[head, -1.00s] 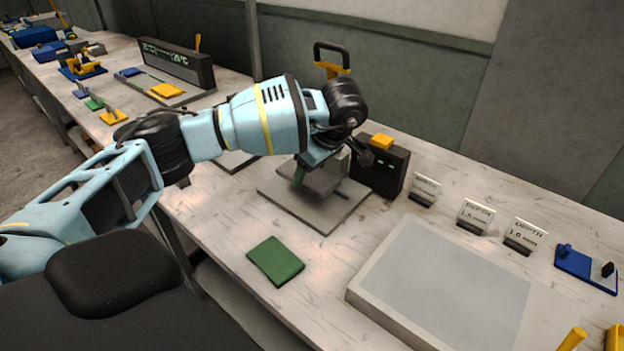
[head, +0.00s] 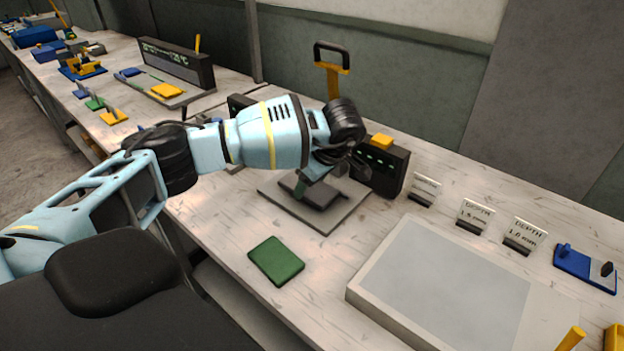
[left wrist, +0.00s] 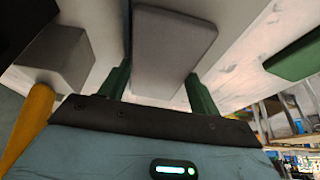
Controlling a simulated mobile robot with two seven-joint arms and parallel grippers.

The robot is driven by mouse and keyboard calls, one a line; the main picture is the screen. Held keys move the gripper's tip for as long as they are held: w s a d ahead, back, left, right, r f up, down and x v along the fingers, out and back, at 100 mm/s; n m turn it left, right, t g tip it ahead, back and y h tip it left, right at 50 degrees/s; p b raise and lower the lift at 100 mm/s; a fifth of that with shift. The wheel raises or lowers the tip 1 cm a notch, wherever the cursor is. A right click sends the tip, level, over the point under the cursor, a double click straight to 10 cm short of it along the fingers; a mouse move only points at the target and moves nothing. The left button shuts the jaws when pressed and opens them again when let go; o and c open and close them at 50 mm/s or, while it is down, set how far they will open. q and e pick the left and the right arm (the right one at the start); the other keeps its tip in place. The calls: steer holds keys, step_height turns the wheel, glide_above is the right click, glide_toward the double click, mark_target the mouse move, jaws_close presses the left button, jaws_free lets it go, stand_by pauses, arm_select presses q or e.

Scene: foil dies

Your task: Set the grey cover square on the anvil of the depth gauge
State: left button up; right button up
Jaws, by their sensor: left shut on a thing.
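My left gripper (head: 306,189) is low over the depth gauge base plate (head: 330,224), with its arm coming in from the left. In the left wrist view its two green fingers are shut on the grey cover (left wrist: 172,45), a flat rounded slab held between them. The cover (head: 322,193) shows partly below the hand in the head view, close above or on the gauge. The anvil is hidden by the cover and hand, so I cannot tell whether they touch or sit square. The gauge's black display box (head: 393,172) shows green marks.
A green pad (head: 276,261) lies in front of the gauge. A wide grey tray (head: 375,308) takes up the front right. Depth signs (head: 478,213) and a blue fixture (head: 585,268) stand at the right. A yellow post with a black handle (head: 332,75) rises behind my wrist.

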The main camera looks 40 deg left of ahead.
arm_select(q)
steer(key=shift+f, duration=0.3)
steer(key=o, duration=1.1)
steer(key=shift+s, duration=0.1)
steer(key=shift+r, duration=0.15)
steer(key=shift+r, duration=0.3)
steer(key=v, duration=1.2)
steer(key=shift+r, duration=0.2)
